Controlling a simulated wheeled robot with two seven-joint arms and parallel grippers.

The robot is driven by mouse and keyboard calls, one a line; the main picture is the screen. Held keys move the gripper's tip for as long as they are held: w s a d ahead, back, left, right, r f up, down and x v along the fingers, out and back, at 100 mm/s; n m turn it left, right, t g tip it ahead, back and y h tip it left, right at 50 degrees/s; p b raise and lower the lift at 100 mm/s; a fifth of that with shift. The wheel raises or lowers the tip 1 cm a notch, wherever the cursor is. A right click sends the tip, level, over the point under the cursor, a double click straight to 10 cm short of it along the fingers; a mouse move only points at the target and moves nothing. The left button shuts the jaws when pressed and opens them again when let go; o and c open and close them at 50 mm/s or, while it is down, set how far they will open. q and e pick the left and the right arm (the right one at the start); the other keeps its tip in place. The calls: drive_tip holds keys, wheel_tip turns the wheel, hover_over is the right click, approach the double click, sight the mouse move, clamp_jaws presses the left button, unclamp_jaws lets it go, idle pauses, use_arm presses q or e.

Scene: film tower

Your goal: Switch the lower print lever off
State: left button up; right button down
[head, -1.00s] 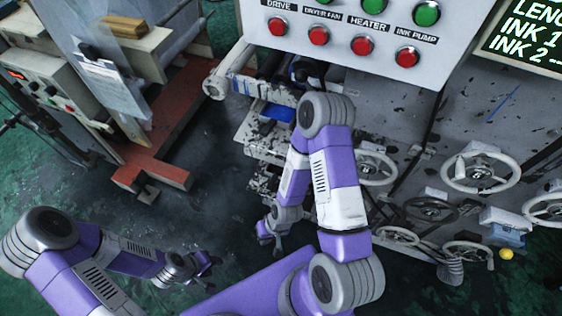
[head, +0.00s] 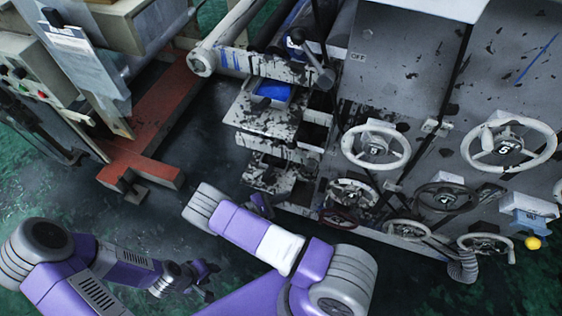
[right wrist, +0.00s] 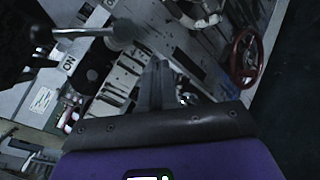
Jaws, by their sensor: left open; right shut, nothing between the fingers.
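A metal lever with a dark knob (right wrist: 40,35) shows at the upper left of the right wrist view, beside a label reading ON. Its rod runs right to a round metal hub. A lever (head: 318,66) also shows by the rollers in the head view; I cannot tell whether it is the same one or the lower print lever. My right gripper (right wrist: 155,85) is shut and empty, below and right of the lever's hub in that view, apart from it. In the head view it is mostly hidden behind my arm. My left gripper (head: 203,278) is open and empty over the floor.
Several handwheels (head: 376,147) stick out of the machine's panel at the right. A red handwheel (right wrist: 246,57) is at the right of the wrist view. Dirty ledges with a blue tray (head: 272,91) stand below the rollers. A red floor frame (head: 150,150) lies left; dark floor between is free.

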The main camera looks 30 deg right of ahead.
sight(302, 156)
use_arm(q)
wheel_tip(302, 156, down, 2)
drive_tip(key=shift+f+b, duration=0.15)
drive_tip(key=shift+b, duration=0.6)
use_arm(e)
drive_tip(key=w+a+r+n+t+h, duration=0.1)
drive_tip(key=w+a+r+t+h, duration=0.2)
drive_tip(key=w+a+r+t, duration=0.2)
drive_tip(key=w+a+t, duration=0.1)
drive_tip(key=w+t, duration=0.1)
drive_tip(key=shift+w+a+n+t+h, duration=0.25)
drive_tip(key=shift+a+n+t+h, duration=0.05)
drive_tip(key=shift+a+h, duration=0.1)
use_arm(q)
drive_tip(key=shift+f, duration=0.3)
use_arm(e)
drive_tip(key=s+r+x, duration=0.1)
drive_tip(key=s+x, duration=0.1)
drive_tip(key=x, duration=1.1)
drive_tip(key=shift+s+r, duration=0.2)
drive_tip(key=shift+r, duration=0.15)
use_arm(q)
drive_tip(key=shift+r, duration=0.1)
use_arm(e)
drive_tip(key=shift+r, duration=0.1)
